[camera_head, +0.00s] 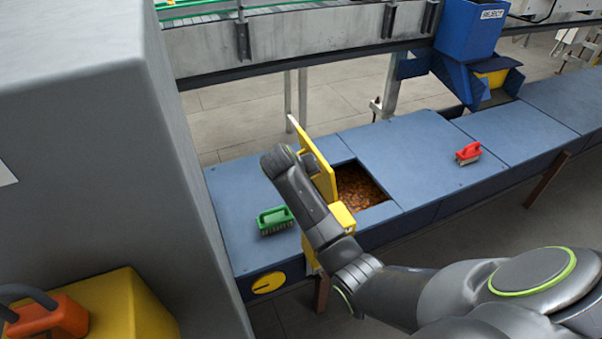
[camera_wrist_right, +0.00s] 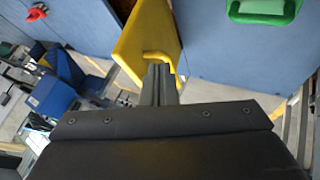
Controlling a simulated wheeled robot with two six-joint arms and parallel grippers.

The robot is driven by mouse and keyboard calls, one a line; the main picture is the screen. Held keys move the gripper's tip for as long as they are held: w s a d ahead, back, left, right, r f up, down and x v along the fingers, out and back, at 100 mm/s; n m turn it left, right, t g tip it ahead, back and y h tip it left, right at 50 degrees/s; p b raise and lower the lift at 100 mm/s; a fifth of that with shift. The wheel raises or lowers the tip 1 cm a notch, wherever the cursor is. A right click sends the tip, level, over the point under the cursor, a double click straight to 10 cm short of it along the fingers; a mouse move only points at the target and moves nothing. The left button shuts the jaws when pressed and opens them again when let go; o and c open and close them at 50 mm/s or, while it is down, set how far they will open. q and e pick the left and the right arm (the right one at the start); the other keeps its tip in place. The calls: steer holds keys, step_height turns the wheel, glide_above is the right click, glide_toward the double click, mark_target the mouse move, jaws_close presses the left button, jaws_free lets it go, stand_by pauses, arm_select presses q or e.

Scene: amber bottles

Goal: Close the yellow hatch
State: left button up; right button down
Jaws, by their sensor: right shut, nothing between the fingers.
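The yellow hatch (camera_head: 322,172) stands raised on edge at the left side of a square opening (camera_head: 358,188) in the blue conveyor cover. Brown, amber-coloured items show inside the opening. The hatch also shows in the right wrist view (camera_wrist_right: 146,38), with its bent yellow handle (camera_wrist_right: 158,54). My right gripper (camera_wrist_right: 160,70) is shut and empty, its fingertips right at the handle; I cannot tell whether they touch it. In the head view my right arm hides part of the hatch and the fingers. My left gripper is in neither view.
A green brush (camera_head: 274,219) lies on the cover left of the hatch, and a red brush (camera_head: 468,152) lies to the right. A large grey cabinet (camera_head: 90,120) stands at the left. A blue chute (camera_head: 467,30) stands at the back right.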

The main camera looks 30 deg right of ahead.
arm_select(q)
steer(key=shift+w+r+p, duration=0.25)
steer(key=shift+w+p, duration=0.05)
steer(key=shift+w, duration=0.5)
arm_select(e)
steer(key=w+d+f, duration=0.1)
steer(key=d, duration=0.4)
steer(key=shift+d+f, duration=0.35)
steer(key=shift+f, duration=0.05)
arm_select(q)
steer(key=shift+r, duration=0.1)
arm_select(e)
steer(key=shift+d, duration=0.1)
